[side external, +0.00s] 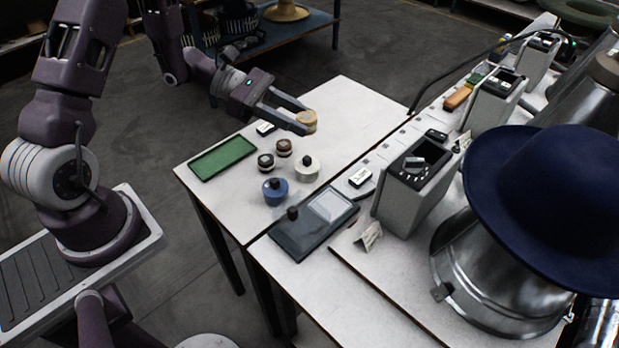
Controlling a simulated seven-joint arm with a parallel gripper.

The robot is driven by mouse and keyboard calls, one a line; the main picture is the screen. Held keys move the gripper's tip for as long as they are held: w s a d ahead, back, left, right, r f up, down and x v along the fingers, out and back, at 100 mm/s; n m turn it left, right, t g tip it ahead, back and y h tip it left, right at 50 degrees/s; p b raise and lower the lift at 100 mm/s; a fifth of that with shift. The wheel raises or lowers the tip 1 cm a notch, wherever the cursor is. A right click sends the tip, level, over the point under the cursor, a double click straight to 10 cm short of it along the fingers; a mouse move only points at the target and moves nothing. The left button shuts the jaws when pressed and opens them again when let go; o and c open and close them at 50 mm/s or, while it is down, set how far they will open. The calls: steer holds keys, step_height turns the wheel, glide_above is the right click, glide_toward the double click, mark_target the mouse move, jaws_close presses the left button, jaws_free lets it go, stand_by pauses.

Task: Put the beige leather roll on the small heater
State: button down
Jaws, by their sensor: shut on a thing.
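My gripper (302,117) reaches in from the left and is shut on the beige leather roll (309,122), a short light-brown cylinder between its fingertips. The roll is over the far part of the white table; I cannot tell how far above the surface it is. A flat dark grey device with a pale square plate and a black knob, apparently the small heater (283,238), sits on the near table edge. It is below and apart from the roll in the picture. Its plate looks empty.
Two small dark-banded pots (284,147), a blue pot (275,192) and a white pot (307,170) stand between roll and heater. A green tray (222,157) lies left. Grey control boxes (413,185) and a navy hat (560,210) on a metal form stand right.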

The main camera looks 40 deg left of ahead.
steer(key=d+f+m+g+h, duration=0.2)
steer(key=d+f+m+g, duration=0.1)
steer(key=d+m+g, duration=0.4)
steer(key=n, duration=0.1)
glide_above(324, 201)
step_height(324, 201, down, 10)
steer(key=shift+s+f, duration=0.1)
steer(key=shift+f, duration=0.35)
steer(key=shift+f, duration=0.4)
steer(key=shift+f, duration=0.2)
steer(key=c, duration=1.2)
jaws_free()
steer(key=shift+r, duration=0.1)
